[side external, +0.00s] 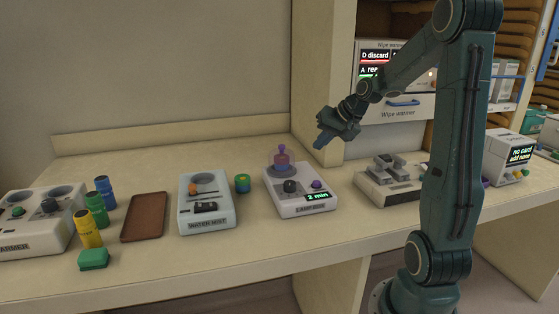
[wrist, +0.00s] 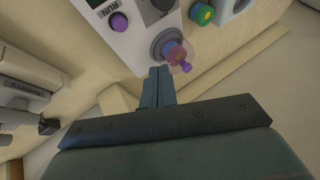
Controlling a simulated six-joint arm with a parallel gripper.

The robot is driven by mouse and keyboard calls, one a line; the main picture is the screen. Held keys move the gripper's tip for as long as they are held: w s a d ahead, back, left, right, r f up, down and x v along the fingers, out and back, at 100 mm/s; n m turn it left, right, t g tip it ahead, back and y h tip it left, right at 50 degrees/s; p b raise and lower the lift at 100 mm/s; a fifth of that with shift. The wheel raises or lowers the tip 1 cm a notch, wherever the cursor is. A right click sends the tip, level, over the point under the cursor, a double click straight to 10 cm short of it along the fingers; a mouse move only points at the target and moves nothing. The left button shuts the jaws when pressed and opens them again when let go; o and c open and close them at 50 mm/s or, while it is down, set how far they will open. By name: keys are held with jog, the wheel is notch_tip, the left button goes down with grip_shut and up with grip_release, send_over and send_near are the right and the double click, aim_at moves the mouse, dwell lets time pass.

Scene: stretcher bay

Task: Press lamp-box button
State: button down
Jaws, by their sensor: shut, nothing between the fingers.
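The lamp box (side external: 328,205) is a white box on the counter, with a small display reading "2 min". On its top are a purple button (side external: 317,184), a black knob (side external: 290,186) and a translucent purple-and-red lamp (side external: 282,160). In the wrist view the purple button (wrist: 118,22) sits beside a "RUN" label, and the lamp (wrist: 174,54) is just beyond my fingertips. My gripper (side external: 320,144) is shut and empty. It hangs in the air above and behind the lamp box, apart from it, to the right of the lamp.
A water bath box (side external: 207,222) and a green-and-yellow round piece (side external: 242,184) stand left of the lamp box. A grey device (side external: 390,195) stands right. Further left are a brown tray (side external: 144,222), several coloured bottles and a warmer. A wall post (side external: 322,70) rises behind my gripper.

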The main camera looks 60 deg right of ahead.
aim_at(319, 183)
jog(key=shift+f, duration=0.1)
jog(key=shift+f, duration=4.3)
jog(key=shift+f, duration=0.15)
jog(key=shift+f, duration=0.25)
jog(key=shift+f, duration=0.85)
dwell(0.6)
jog(key=shift+r, duration=0.1)
dwell(0.3)
jog(key=shift+r, duration=1.15)
jog(key=shift+r, duration=0.15)
